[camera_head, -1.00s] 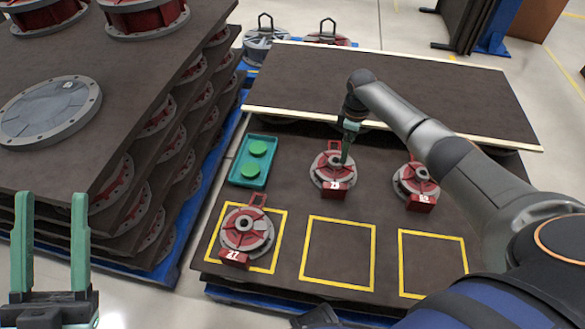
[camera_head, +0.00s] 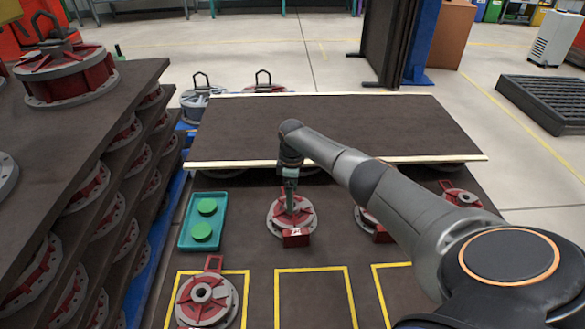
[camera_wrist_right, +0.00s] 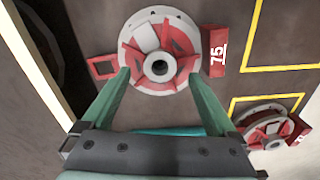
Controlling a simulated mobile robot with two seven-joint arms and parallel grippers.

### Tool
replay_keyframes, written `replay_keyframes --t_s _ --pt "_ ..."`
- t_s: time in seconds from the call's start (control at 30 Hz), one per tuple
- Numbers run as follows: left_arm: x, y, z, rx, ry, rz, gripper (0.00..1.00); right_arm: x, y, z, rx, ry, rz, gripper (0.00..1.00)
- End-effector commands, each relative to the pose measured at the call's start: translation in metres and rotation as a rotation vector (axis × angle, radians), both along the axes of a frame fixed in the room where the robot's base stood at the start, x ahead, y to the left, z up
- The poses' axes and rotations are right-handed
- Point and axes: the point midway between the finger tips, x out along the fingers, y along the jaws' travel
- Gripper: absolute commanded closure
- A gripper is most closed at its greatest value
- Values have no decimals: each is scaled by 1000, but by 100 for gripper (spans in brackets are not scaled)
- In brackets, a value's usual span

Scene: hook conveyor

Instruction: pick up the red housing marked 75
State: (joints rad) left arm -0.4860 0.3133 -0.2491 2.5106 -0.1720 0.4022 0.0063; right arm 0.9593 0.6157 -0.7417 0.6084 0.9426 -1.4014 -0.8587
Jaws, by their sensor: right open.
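The red housing marked 75 (camera_head: 304,217) sits on the brown board on its round grey flange, with a red marked block at its front. In the right wrist view the same housing (camera_wrist_right: 174,45) fills the upper middle, its 75 readable on the block at right and a red loop at left. My right gripper (camera_head: 291,207) points down over the housing's centre. In the right wrist view its two green fingers (camera_wrist_right: 160,75) are open, one on each side of the central hub, with nothing held. Whether the fingertips touch cannot be told. My left gripper is out of view.
A teal tray with green discs (camera_head: 203,220) lies left of the housing. Another red housing (camera_head: 207,299) stands in a yellow square in front; others stand to the right, partly behind my arm. A raised brown board (camera_head: 330,125) lies behind. Stacked boards with housings rise at left.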

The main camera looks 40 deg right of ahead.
Motion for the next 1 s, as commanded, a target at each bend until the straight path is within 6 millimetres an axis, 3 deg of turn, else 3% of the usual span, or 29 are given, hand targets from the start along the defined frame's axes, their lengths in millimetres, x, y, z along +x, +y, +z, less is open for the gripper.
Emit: replay_keyframes --t_s 0.03,0.2,0.47,1.0 --pt "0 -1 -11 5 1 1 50 -2 -1 -14 -1 3 -1 7" --pt "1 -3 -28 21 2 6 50 -3 -2 -37 0 3 -2 7" --pt "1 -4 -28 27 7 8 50 -2 -2 -37 0 1 -1 7" --pt "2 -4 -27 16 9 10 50 -3 -1 -37 1 2 -1 67"
